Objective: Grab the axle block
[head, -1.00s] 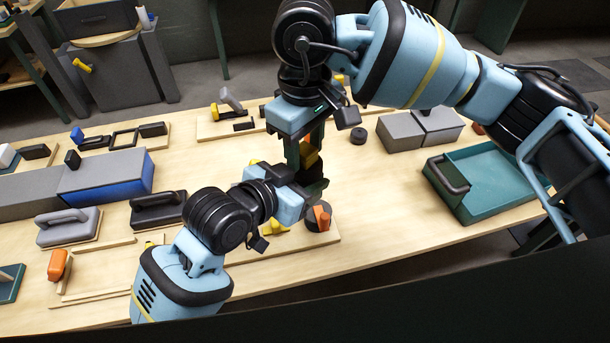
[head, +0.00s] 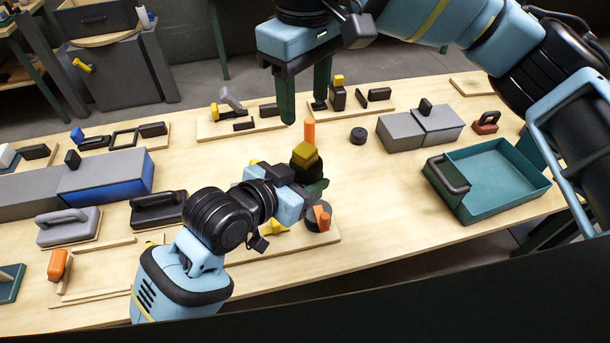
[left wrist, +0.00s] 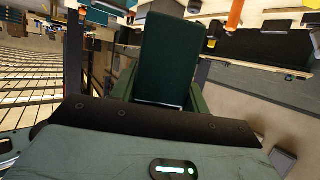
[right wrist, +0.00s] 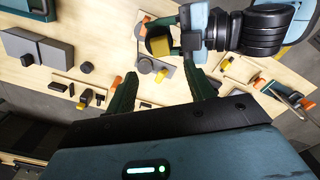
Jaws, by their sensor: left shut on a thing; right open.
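My left gripper (head: 314,184) is shut on a dark block with a yellow part (head: 305,157), which I take to be the axle block, above the near board. An orange peg (head: 309,132) shows just behind the yellow part; I cannot tell if it belongs to the block. The yellow part also shows in the right wrist view (right wrist: 159,46), beside the left gripper. My right gripper (head: 305,112) is open and empty, above and behind the block, with its fingers apart from it. In the left wrist view a dark green panel hides much of the grasp.
A grey round part with an orange piece (head: 319,217) stands on the near board, under the left gripper. A teal tray (head: 500,180) is at the right. Grey boxes (head: 420,128) and a black disc (head: 358,136) stand behind. Bare table lies between the disc and tray.

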